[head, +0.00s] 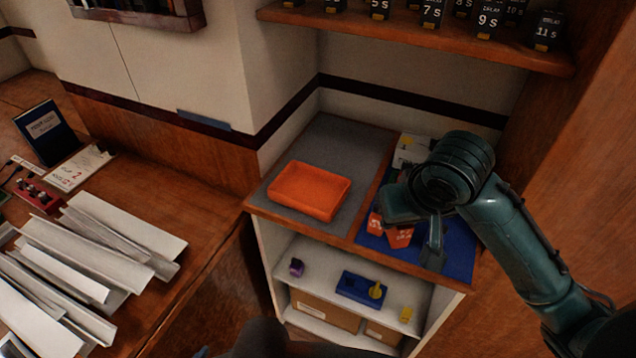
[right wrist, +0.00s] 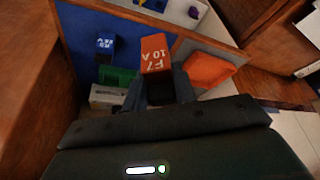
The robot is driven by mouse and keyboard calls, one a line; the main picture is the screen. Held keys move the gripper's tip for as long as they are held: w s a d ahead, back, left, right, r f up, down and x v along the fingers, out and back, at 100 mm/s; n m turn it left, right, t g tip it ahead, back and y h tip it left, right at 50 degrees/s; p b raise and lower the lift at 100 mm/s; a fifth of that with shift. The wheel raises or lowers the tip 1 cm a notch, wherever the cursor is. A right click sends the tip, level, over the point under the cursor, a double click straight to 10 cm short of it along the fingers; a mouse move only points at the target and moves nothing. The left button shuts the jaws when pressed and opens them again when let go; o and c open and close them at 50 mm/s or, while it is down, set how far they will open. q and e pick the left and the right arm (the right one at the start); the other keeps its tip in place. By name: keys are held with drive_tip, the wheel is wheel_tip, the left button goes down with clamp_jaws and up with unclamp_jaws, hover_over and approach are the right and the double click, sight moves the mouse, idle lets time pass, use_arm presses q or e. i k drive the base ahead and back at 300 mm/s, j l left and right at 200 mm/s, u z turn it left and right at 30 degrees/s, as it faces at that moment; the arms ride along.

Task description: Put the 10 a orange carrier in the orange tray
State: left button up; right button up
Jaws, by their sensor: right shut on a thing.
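The orange carrier marked 10 A (right wrist: 155,50) is between the fingers of my right gripper (right wrist: 160,92), which is shut on it. In the head view this orange carrier (head: 399,237) shows partly behind the gripper (head: 415,232), over the blue mat; I cannot tell whether it is clear of the mat. The orange tray (head: 308,190) lies empty on the grey mat to the left, apart from the gripper. The tray also shows in the right wrist view (right wrist: 208,70). A dark shape at the head view's bottom edge may be my left arm; its fingers cannot be made out.
The blue mat (head: 375,243) also bears a pale carrier (head: 410,150). Blue (right wrist: 105,43) and green (right wrist: 116,75) carriers show in the wrist view. A shelf of black labelled blocks (head: 430,32) hangs above. Small items sit on the lower shelf (head: 322,268).

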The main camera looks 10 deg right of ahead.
sight(295, 188)
drive_tip(key=l+u, duration=0.1)
drive_tip(key=u, duration=1.1)
drive_tip(key=l, duration=0.9)
drive_tip(key=i+u, duration=0.05)
